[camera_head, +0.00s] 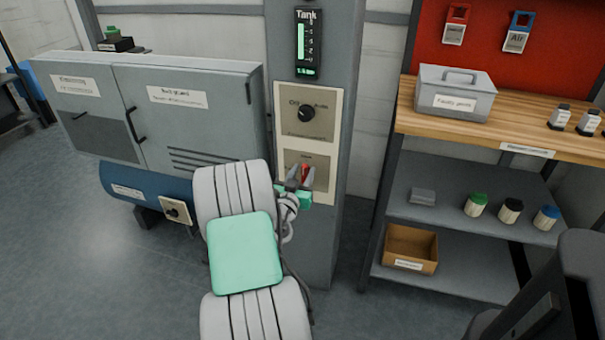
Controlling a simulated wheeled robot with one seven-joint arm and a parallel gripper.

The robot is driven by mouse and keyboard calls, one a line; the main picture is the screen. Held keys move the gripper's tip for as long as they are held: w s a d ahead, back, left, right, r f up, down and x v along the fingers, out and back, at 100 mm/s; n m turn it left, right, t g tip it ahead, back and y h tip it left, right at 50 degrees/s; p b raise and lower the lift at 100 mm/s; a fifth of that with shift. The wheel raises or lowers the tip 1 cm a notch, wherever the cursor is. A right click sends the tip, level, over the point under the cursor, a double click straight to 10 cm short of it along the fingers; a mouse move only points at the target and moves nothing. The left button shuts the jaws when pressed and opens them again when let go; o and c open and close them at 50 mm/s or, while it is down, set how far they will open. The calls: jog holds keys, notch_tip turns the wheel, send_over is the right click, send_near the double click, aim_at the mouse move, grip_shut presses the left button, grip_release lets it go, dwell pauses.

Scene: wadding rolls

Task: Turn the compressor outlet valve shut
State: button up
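A grey column carries a beige lower panel (322,188) with a red handle (305,171) on it; the panel's label is too small to read. My gripper (303,178) is at this panel, its grey fingertips on either side of the red handle. I cannot tell whether they touch or clamp it. Above is a panel with a black knob (307,112) marked Off and Auto. Another dark knob sits on a small beige plate (174,210) by the blue tank (130,187). I cannot tell for sure which control is the outlet valve.
A Tank gauge (308,42) with a green bar tops the column. A grey cabinet (190,122) stands left above the blue tank. At right, a wooden-topped shelf unit (420,118) holds a grey box (455,93), several bottles and a cardboard box (410,249).

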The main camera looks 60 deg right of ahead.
grip_shut()
jog(key=shift+n, duration=0.3)
dwell(0.4)
jog(key=shift+w+a+f+n+p, duration=0.1)
jog(key=shift+w+f+n+p, duration=0.25)
jog(key=shift+n, duration=2.5)
jog(key=shift+w+f+n+p, duration=0.2)
jog(key=shift+n+p, duration=0.15)
jog(key=shift+n, duration=2.55)
jog(key=shift+w+a+f+n+p, duration=0.1)
jog(key=shift+w+f+n+p, duration=0.25)
jog(key=shift+n, duration=2.5)
jog(key=shift+o, duration=0.4)
grip_release()
